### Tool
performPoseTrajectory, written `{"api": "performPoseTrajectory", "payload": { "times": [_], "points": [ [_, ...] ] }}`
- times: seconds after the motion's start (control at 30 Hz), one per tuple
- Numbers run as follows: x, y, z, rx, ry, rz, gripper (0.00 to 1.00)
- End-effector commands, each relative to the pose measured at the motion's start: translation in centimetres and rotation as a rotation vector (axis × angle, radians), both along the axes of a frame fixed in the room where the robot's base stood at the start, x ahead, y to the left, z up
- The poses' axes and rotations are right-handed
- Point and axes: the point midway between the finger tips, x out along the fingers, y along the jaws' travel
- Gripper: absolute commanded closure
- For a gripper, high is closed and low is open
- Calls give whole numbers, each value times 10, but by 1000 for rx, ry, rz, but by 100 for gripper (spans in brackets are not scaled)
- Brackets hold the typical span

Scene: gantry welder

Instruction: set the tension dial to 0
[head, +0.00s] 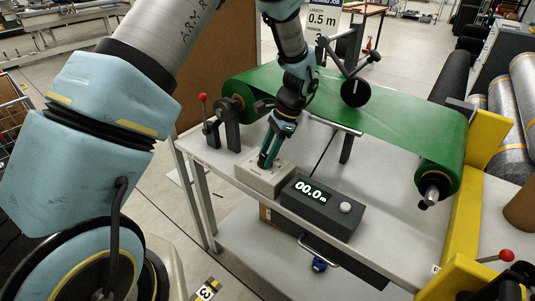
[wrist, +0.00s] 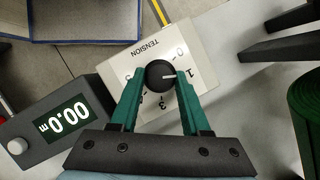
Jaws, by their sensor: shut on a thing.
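The tension dial is a round black knob (wrist: 159,76) on a cream box marked TENSION (wrist: 150,47), which also shows on the bench in the head view (head: 258,181). Its white pointer line points right in the wrist view, toward the 1 mark. The 0 mark lies just above the 1, toward the upper right. A 3 lies below the knob, and other marks are partly hidden by the fingers. My gripper (wrist: 159,80) has its green fingers on both sides of the knob, shut on it. In the head view my gripper (head: 268,158) reaches down onto the box and hides the knob.
A dark counter box (head: 322,208) reading 00.0 m stands right beside the tension box on the grey bench (head: 381,245). A green belt roll (head: 390,118) runs behind them. A red-knobbed lever (head: 203,98) stands at the left.

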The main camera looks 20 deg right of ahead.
Motion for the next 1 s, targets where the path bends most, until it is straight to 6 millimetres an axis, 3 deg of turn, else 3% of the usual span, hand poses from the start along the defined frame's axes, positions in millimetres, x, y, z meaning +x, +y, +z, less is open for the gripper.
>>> {"api": "performPoseTrajectory", "payload": {
  "times": [0.6,1.0],
  "points": [
    [5,1,0,-2,-1,556,100],
    [5,1,0,-2,0,748,100]
  ]
}}
